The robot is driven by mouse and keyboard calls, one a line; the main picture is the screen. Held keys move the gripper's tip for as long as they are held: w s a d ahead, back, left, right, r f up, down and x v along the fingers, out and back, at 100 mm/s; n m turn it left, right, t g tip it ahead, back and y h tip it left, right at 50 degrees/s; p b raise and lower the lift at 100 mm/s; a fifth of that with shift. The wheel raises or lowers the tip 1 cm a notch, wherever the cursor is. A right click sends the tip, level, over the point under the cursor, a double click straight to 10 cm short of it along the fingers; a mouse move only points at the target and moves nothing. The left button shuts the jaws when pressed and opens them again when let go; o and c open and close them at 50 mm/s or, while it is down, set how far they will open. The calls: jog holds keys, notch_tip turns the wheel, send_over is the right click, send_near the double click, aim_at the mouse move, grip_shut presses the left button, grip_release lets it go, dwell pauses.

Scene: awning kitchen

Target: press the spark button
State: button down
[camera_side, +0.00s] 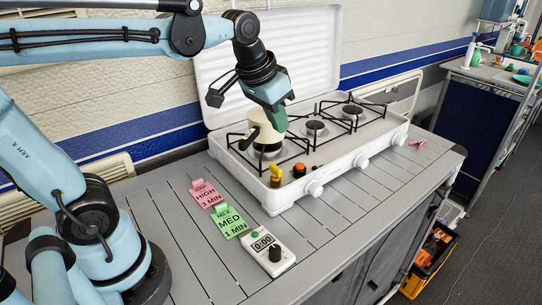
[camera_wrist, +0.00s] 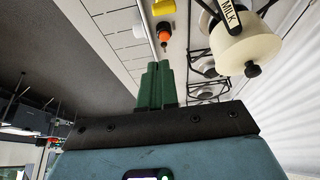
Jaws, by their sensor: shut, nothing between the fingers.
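The orange-red button (camera_side: 299,170), the likely spark button, sits on a dark base at the front left of the white stove (camera_side: 340,165). In the wrist view the orange button (camera_wrist: 164,32) lies just beyond my fingertips, slightly to the right. My gripper (camera_side: 278,125) has green fingers and is shut and empty. It is above the left burner area, behind and higher than the button, apart from it. In the wrist view the shut fingers (camera_wrist: 157,66) point toward the stove's front edge.
A cream milk pot (camera_side: 262,134) stands on the left burner, close by my gripper. A yellow knob (camera_side: 276,172) is left of the button; white knobs (camera_side: 315,188) run along the front. Pink and green cards (camera_side: 230,221) and a timer (camera_side: 267,252) lie on the counter.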

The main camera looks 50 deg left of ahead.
jog(key=shift+g, duration=0.7)
jog(key=w, duration=0.1)
jog(key=w+r, duration=0.1)
jog(key=w, duration=0.2)
jog(key=shift+a+r, duration=0.4)
send_over(301, 164)
jog(key=s, duration=0.1)
notch_tip(301, 164, down, 12)
jog(key=shift+r, duration=0.1)
jog(key=shift+f, duration=0.9)
